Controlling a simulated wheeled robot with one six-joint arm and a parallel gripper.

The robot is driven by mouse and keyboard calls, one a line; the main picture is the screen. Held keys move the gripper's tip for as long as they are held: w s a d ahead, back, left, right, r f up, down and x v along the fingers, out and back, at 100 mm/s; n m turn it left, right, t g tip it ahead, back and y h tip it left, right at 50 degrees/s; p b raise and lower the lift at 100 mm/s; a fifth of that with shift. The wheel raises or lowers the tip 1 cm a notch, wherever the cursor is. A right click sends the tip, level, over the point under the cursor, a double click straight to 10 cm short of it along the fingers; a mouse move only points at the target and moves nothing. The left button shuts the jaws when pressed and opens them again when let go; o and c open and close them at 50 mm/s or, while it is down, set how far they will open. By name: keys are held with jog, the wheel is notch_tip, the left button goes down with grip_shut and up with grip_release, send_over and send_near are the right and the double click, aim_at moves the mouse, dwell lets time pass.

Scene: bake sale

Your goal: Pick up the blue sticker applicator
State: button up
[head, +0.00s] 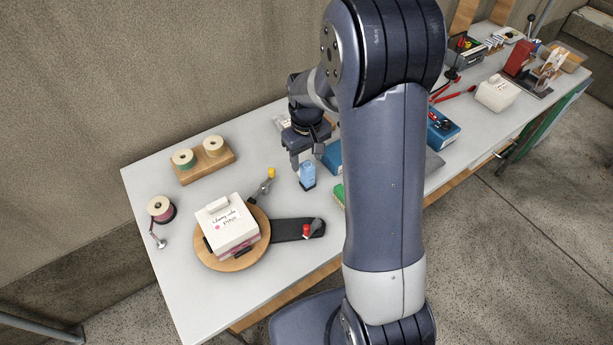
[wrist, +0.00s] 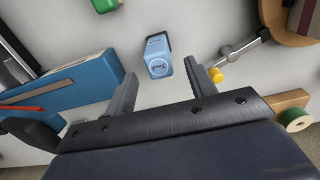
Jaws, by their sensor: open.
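The blue sticker applicator (head: 307,175) is a small light-blue block with a dark base. It stands on the white table (head: 150,200), just below my gripper (head: 308,157) in the head view. In the wrist view the applicator (wrist: 157,55) shows its round printed label and lies beyond the fingertips, roughly between their lines. My gripper (wrist: 163,75) is open and empty, its two fingers apart. The fingers do not touch the applicator. My arm hides part of the table in the head view.
A yellow-tipped clamp (head: 266,183) lies left of the applicator. A white cake box (head: 228,226) sits on a round wooden board (head: 215,265). A blue box (wrist: 65,88) is beside the left finger in the wrist view. Ribbon spools (head: 183,158) stand at the back left.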

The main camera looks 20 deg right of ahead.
jog(key=shift+w+f+p, duration=0.1)
jog(key=shift+f+p, duration=0.45)
jog(key=shift+f, duration=2.35)
jog(key=c, duration=1.1)
jog(key=shift+c, duration=0.2)
notch_tip(320, 180, up, 10)
jog(key=shift+r+b, duration=0.1)
jog(key=shift+b, duration=0.4)
